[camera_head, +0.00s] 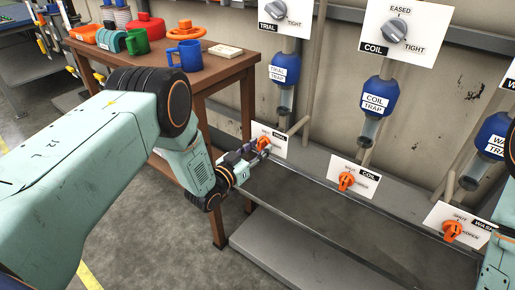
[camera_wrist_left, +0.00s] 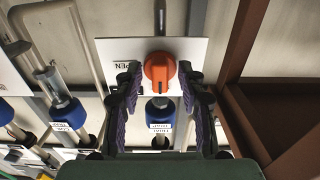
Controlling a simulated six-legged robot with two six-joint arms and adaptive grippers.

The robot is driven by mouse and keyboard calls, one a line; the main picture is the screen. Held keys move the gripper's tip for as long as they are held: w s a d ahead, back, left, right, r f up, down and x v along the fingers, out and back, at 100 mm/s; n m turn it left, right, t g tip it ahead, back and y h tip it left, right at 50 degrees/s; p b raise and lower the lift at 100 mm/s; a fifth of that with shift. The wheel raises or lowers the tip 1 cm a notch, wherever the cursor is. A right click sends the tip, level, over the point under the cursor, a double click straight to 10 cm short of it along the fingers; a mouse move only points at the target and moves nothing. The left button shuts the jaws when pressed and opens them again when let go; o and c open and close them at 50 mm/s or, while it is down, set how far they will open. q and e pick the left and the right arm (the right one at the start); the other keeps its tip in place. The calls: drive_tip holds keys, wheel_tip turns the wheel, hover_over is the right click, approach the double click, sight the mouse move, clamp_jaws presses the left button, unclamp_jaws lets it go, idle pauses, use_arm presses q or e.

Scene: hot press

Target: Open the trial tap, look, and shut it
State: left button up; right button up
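The trial tap is an orange knob (camera_head: 264,142) on a white plate marked TRIAL (camera_head: 280,142), on the wall side of the grey trough. It also shows in the left wrist view as an orange knob (camera_wrist_left: 160,73) on its plate (camera_wrist_left: 198,52), with part of the word OPEN beside it. My left gripper (camera_head: 257,147) is at this tap. In the left wrist view its purple-padded fingers (camera_wrist_left: 159,80) are apart, one on each side of the knob, with gaps between. The blue trial trap (camera_head: 284,69) has a clear tube below it. My right gripper is out of view.
The coil tap (camera_head: 346,181) and another orange tap (camera_head: 452,230) sit farther right along the trough (camera_head: 335,220). A trial dial (camera_head: 278,10) and coil dial (camera_head: 393,31) are above. A brown table (camera_head: 222,72) with mugs stands left of the trough.

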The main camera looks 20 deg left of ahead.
use_arm(q)
drive_tip(key=shift+s, duration=0.1)
drive_tip(key=v, duration=1.1)
drive_tip(key=shift+s, duration=0.4)
drive_tip(key=shift+a, duration=0.15)
